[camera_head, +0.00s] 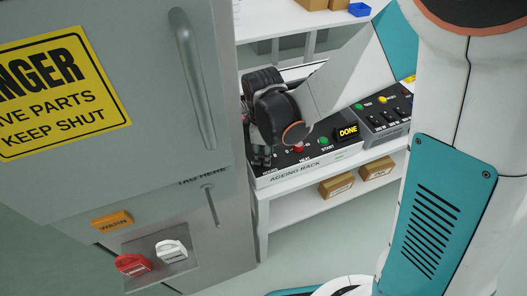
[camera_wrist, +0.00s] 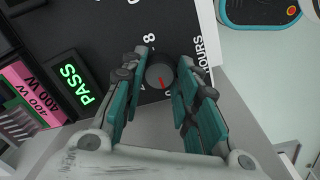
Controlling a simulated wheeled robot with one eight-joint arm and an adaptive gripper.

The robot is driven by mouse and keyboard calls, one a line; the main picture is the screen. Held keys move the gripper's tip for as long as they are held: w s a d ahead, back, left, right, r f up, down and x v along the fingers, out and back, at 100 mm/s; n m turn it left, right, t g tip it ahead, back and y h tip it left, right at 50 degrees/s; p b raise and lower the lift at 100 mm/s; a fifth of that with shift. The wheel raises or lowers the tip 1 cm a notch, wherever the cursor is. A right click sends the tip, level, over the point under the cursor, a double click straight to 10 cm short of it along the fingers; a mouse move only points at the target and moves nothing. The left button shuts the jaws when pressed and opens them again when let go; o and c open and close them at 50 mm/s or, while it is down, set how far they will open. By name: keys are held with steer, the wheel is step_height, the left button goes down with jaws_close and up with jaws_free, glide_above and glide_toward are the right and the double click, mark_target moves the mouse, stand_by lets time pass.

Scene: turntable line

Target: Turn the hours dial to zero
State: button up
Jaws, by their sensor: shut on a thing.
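The hours dial (camera_wrist: 161,72) is a dark round knob with a red pointer line, beside the printed word HOURS in the wrist view. Its pointer aims toward the bottom of that picture, slightly right; the mark there is partly hidden. An 8 is printed above the dial. My gripper (camera_wrist: 163,62) has one finger on each side of the dial and is shut on it. In the head view my gripper (camera_head: 262,158) is down at the left end of the AGEING RACK panel (camera_head: 300,173), and hides the dial.
The panel has a lit DONE display (camera_head: 346,131), a green START button (camera_head: 323,140) and a red button (camera_head: 299,148). A grey cabinet (camera_head: 215,130) with a handle stands close on the left. The wrist view shows a lit PASS display (camera_wrist: 76,80) and pink boxes (camera_wrist: 27,88).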

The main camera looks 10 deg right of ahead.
steer(key=o, duration=1.1)
steer(key=shift+c, duration=0.2)
